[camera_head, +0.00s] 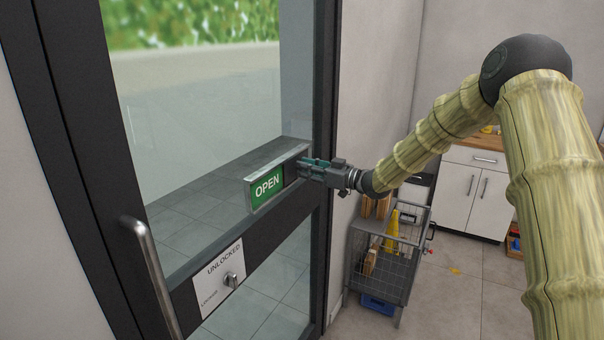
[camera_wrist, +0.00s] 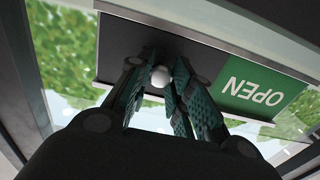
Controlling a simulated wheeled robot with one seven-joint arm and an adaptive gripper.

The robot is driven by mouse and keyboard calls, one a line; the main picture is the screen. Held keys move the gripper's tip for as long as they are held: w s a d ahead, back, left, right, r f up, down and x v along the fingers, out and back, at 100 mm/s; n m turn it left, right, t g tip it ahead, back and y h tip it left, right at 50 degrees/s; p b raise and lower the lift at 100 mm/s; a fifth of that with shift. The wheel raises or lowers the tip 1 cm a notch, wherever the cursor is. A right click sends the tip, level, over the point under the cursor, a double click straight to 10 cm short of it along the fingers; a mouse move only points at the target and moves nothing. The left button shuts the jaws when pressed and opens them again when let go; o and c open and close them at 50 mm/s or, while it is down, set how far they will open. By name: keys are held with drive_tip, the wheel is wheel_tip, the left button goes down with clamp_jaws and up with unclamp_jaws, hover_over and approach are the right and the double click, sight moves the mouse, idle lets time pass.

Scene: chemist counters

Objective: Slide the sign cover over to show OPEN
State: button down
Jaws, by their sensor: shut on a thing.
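The sign (camera_head: 276,174) is a framed panel mounted on the glass door's crossbar. Its left part shows green with white OPEN (camera_head: 267,186); in the wrist view the OPEN area (camera_wrist: 262,92) appears upside down at the right. The dark sliding cover (camera_head: 291,171) sits over the right part of the sign, and in the wrist view it is a dark panel (camera_wrist: 125,40). My gripper (camera_head: 305,168) is at the right end of the sign. In the wrist view its fingers (camera_wrist: 160,82) are shut on a round pale knob (camera_wrist: 160,76) on the cover.
The door has a vertical handle (camera_head: 151,275) at the left and a lock plate (camera_head: 218,281) reading UNLOCKED below the sign. A wire cart (camera_head: 385,260) with several items stands right of the door frame. A white cabinet (camera_head: 470,195) stands farther back. Floor between is mostly clear.

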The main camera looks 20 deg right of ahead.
drive_tip(key=shift+w+d+r, duration=0.1)
drive_tip(key=shift+d+r, duration=0.1)
drive_tip(key=c, duration=1.6)
unclamp_jaws()
drive_tip(key=o, duration=0.3)
drive_tip(key=shift+w+d+f, duration=0.15)
drive_tip(key=shift+f, duration=0.05)
drive_tip(key=v, duration=1.2)
